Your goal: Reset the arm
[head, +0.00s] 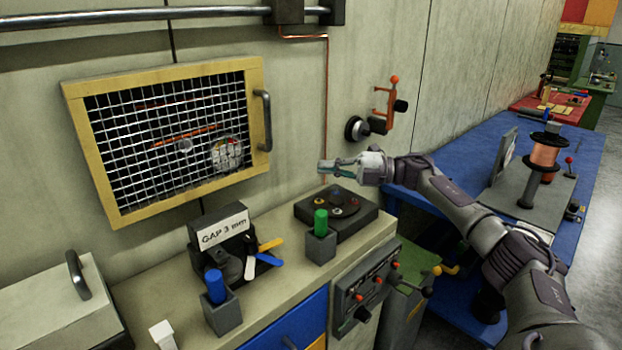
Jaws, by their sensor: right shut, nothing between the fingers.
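My right gripper (326,167) is shut and empty, held in the air above the bench, in front of the wall. A small orange arm (383,102) with a red knob on top and a black knob at its side is mounted on the wall, above and right of the gripper and apart from it in the picture. A round black knob (356,129) sits by its lower end. Behind a yellow-framed mesh door (163,70), a thin orange bar (184,136) and a round dial-like part show, partly hidden by the wire. My left gripper is out of view.
On the bench (155,293) stand a "GAP 3 mm" card (223,230), a green cylinder (321,222) and a blue cylinder (215,286) in grey blocks, and a black plate (337,212). A blue table (560,212) at right bears a copper spool (545,153).

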